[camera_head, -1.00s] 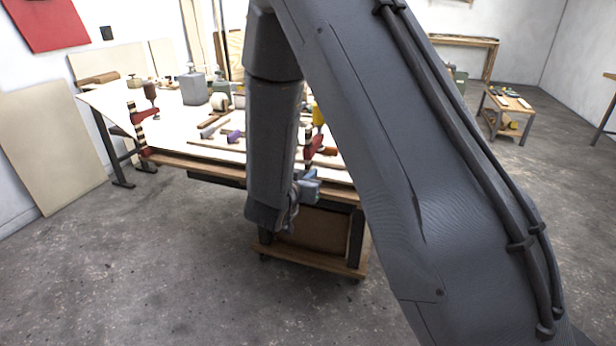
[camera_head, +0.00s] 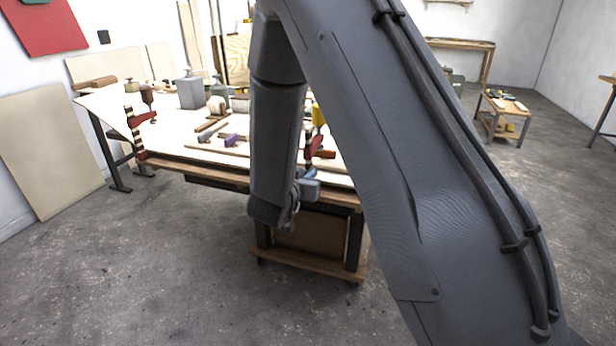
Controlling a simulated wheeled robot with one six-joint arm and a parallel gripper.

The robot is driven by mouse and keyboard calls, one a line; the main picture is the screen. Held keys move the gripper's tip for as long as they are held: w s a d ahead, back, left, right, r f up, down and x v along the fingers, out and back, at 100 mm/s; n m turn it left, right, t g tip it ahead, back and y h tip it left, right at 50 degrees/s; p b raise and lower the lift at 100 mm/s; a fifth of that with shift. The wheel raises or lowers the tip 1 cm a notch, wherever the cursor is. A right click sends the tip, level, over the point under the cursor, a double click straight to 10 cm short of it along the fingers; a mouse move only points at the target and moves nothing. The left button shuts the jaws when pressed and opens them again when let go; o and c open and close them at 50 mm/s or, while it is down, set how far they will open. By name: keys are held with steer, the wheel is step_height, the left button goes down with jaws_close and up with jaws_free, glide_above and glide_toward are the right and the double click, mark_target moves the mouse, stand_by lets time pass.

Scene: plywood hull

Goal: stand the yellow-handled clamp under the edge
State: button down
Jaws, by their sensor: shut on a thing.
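The yellow-handled clamp (camera_head: 318,116) is at the near edge of the workbench (camera_head: 190,160), right of my forearm. Its yellow handle is up and its red part (camera_head: 318,152) is below, at about the height of the bench top. My forearm and upper arm hide part of it. My gripper (camera_head: 309,178) points up from the wrist just below the clamp, in front of the bench edge. It is shut on the clamp, though the contact is small and partly hidden. I cannot tell whether the clamp touches the edge.
Another red clamp (camera_head: 139,118) stands at the bench's left edge. A grey block (camera_head: 191,92), a purple-headed tool (camera_head: 233,138) and several other tools lie on the bench. A lower wooden shelf (camera_head: 310,262) sits under it. The floor in front is clear.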

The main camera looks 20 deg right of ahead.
steer(key=shift+w+d, duration=0.85)
steer(key=shift+w, duration=0.3)
steer(key=shift+r, duration=0.1)
steer(key=c, duration=1.8)
jaws_free()
steer(key=shift+o, duration=0.2)
steer(key=shift+s+a, duration=0.1)
steer(key=shift+s, duration=0.05)
